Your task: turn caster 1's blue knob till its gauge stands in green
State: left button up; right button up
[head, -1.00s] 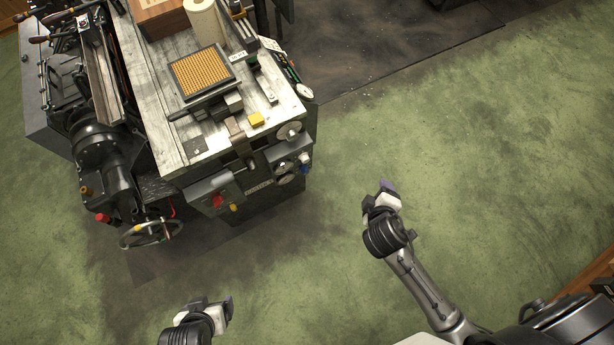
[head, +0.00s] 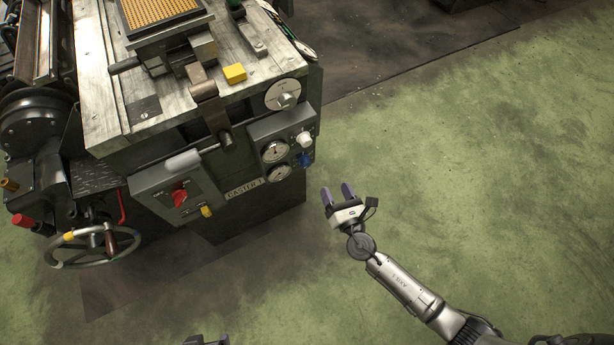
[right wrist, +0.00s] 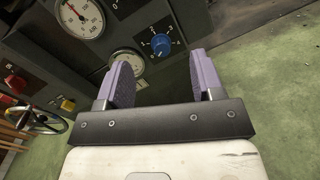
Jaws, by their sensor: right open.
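Caster 1 is the dark machine with a "CASTER 1" label plate (head: 244,189) on its front. Its blue knob (head: 305,160) sits at the right of the front panel, below a white knob (head: 304,140). In the right wrist view the blue knob (right wrist: 160,46) shows between the fingers, beyond them, with a numbered scale around it. My right gripper (head: 339,193) is open and empty, apart from the panel. My left gripper (head: 207,341) barely shows at the bottom edge.
A red switch (head: 180,196) and a yellow knob (head: 207,211) are on the front's left box. A handwheel (head: 92,245) stands at the left. A yellow block (head: 235,73) lies on the bench top. Green floor right of the machine is clear.

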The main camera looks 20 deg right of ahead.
aim_at(308, 166)
notch_tip(308, 166, down, 6)
jog(key=w+a+n+y+b, duration=0.2)
jog(key=n+b, duration=0.1)
jog(key=n, duration=0.1)
jog(key=w+b, duration=0.1)
jog(key=w, duration=0.2)
jog(key=w+b, duration=0.1)
jog(key=w, duration=0.3)
jog(key=w+a, duration=0.1)
jog(key=w, duration=0.3)
jog(key=shift+w+f+b, duration=0.1)
jog(key=shift+f+b, duration=0.05)
jog(key=shift+b, duration=0.25)
pick_arm(q)
notch_tip(308, 166, down, 8)
jog(key=shift+r, duration=0.15)
pick_arm(e)
jog(key=shift+w+a, duration=0.1)
jog(key=shift+w, duration=0.6)
jog(key=shift+c, duration=0.2)
jog(key=c, duration=0.9)
pick_arm(q)
jog(key=shift+a, duration=0.15)
